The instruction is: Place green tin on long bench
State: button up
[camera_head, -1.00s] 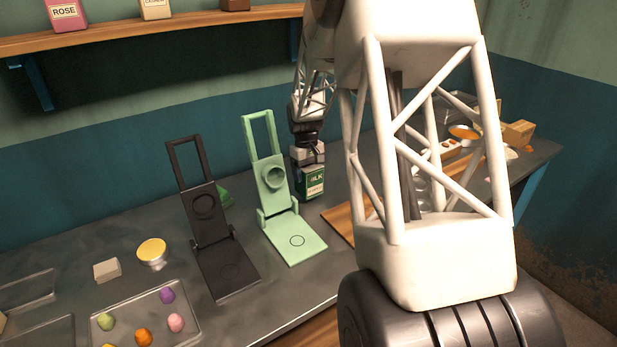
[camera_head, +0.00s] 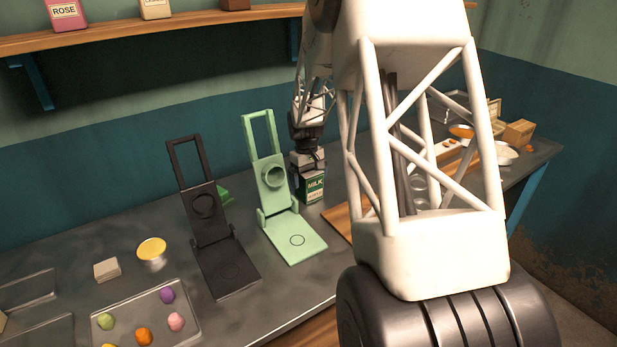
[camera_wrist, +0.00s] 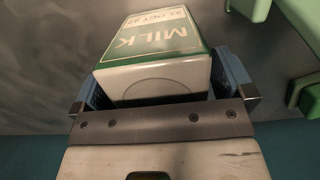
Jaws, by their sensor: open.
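The green tin (camera_head: 312,188), a green and white box-shaped tin labelled MILK, stands on the long grey bench (camera_head: 120,235) just right of the light green press. My gripper (camera_head: 307,163) is at the top of the tin, partly hidden by its own wrist. In the wrist view the tin (camera_wrist: 155,50) lies between the two blue-padded fingers (camera_wrist: 165,88), its white end facing my palm. The jaws are open around it, with a thin gap visible at the right finger; contact at the left finger is hard to tell.
A light green press (camera_head: 275,190) stands close left of the tin, and a black press (camera_head: 208,215) beyond it. A wooden board (camera_head: 340,220) lies to the right. A tray of coloured balls (camera_head: 150,315) sits front left. A shelf (camera_head: 200,30) runs above.

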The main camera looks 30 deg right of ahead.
jog(key=r, duration=0.4)
jog(key=w+r, duration=0.1)
jog(key=r, duration=0.7)
jog(key=shift+w, duration=0.25)
jog(key=shift+r, duration=0.1)
dwell(0.6)
jog(key=shift+s+a+r, duration=0.15)
jog(key=shift+s+r, duration=0.15)
jog(key=s+a+r+t, duration=0.1)
jog(key=s+a+r, duration=0.4)
jog(key=s+a, duration=0.35)
jog(key=s+a+r+t, duration=0.1)
jog(key=s+a+r, duration=0.3)
jog(key=s+a, duration=0.45)
jog(key=s+a+f+t, duration=0.1)
jog(key=s+a, duration=0.5)
jog(key=s, duration=0.4)
jog(key=s+a+f+t, duration=0.1)
jog(key=s+a, duration=0.5)
jog(key=s, duration=0.4)
jog(key=shift+s+a, duration=0.15)
jog(key=shift+s, duration=0.2)
